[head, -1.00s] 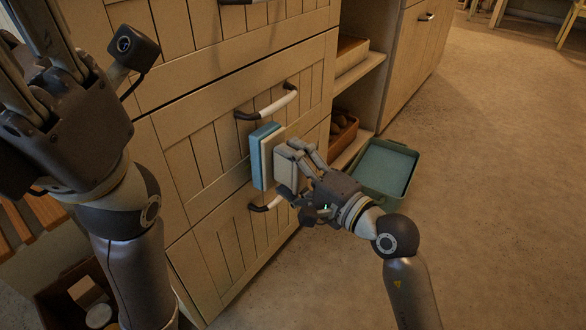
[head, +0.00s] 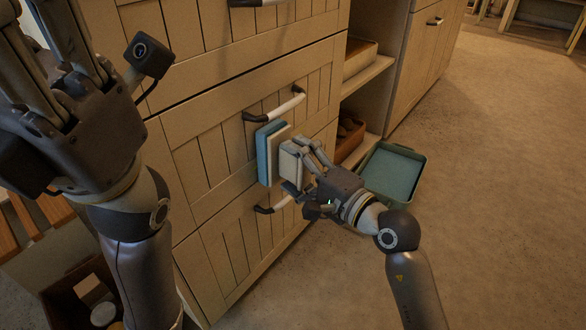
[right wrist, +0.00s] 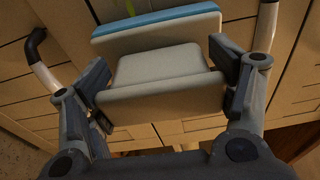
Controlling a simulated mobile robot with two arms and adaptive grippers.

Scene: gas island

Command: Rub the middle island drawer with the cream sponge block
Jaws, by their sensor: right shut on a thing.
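My right gripper (head: 312,167) is shut on the cream sponge block (head: 291,163), which has a wider cream layer and a blue layer on its far side. The block is upright in front of the middle island drawer (head: 210,165), below its dark-and-white handle (head: 275,105). The blue face points at the drawer front; I cannot tell if it touches. In the right wrist view the block (right wrist: 160,95) sits between both fingers, with yellow-green marks (right wrist: 182,12) showing beyond it on the drawer. My left gripper (head: 60,40) is raised at upper left, fingertips cut off.
The lower drawer's handle (head: 274,205) is just under the block. A teal tray (head: 393,172) lies on the floor to the right, beside open shelves with a box (head: 348,140). A brown crate (head: 65,305) is at lower left.

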